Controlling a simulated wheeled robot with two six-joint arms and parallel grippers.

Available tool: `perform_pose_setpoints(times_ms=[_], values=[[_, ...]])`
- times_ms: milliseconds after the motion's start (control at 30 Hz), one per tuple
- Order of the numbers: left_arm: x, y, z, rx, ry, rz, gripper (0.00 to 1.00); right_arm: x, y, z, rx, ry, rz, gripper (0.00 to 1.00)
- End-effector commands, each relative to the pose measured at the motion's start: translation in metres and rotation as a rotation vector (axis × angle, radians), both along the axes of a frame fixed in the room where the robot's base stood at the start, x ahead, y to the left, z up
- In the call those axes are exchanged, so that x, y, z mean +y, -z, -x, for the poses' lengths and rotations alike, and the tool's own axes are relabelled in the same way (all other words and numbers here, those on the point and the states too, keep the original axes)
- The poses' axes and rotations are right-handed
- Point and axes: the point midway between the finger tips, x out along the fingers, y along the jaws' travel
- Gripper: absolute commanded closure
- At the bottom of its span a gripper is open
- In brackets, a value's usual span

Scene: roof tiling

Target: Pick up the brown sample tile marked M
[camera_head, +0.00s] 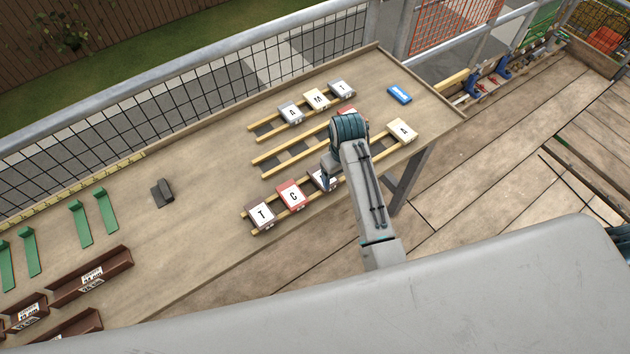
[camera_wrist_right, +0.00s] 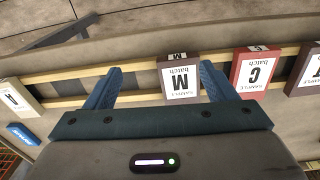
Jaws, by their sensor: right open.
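The brown sample tile marked M (camera_wrist_right: 180,80) lies on wooden battens in the right wrist view, its letter upside down there. My right gripper (camera_wrist_right: 160,70) is open and empty, with its two blue fingers either side of the tile. The tile is close to the right-hand finger in that view, with a wide gap to the left-hand one; I cannot tell if it touches. My left gripper is out of view.
A red tile marked C (camera_head: 292,196) and a brown tile marked T (camera_head: 262,214) are in the same row. A cream tile marked A (camera_head: 402,131) is at its far end. A blue block (camera_head: 399,94) lies nearby.

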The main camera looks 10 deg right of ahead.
Motion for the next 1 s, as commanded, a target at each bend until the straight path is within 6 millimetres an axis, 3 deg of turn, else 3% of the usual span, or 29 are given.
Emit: perform_pose_setpoints(times_ms=[100, 200, 300, 600, 767, 1000], values=[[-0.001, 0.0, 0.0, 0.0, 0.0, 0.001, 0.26, 0.014, -0.036, -0.021, 0.015, -0.036, -0.011, 0.22], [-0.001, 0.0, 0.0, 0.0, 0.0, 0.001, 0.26, 0.021, -0.055, -0.029, 0.031, -0.058, -0.016, 0.22], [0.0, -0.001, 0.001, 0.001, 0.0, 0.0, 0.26, 0.024, -0.061, -0.032, 0.041, -0.07, -0.017, 0.22], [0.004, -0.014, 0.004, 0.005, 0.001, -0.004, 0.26, 0.024, -0.019, -0.032, 0.045, -0.071, -0.016, 0.22], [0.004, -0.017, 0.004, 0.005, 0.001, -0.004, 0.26, 0.024, -0.008, -0.033, 0.043, -0.07, -0.016, 0.22], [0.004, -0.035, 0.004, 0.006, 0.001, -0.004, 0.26, 0.024, 0.016, -0.037, 0.046, -0.071, -0.018, 0.22]])
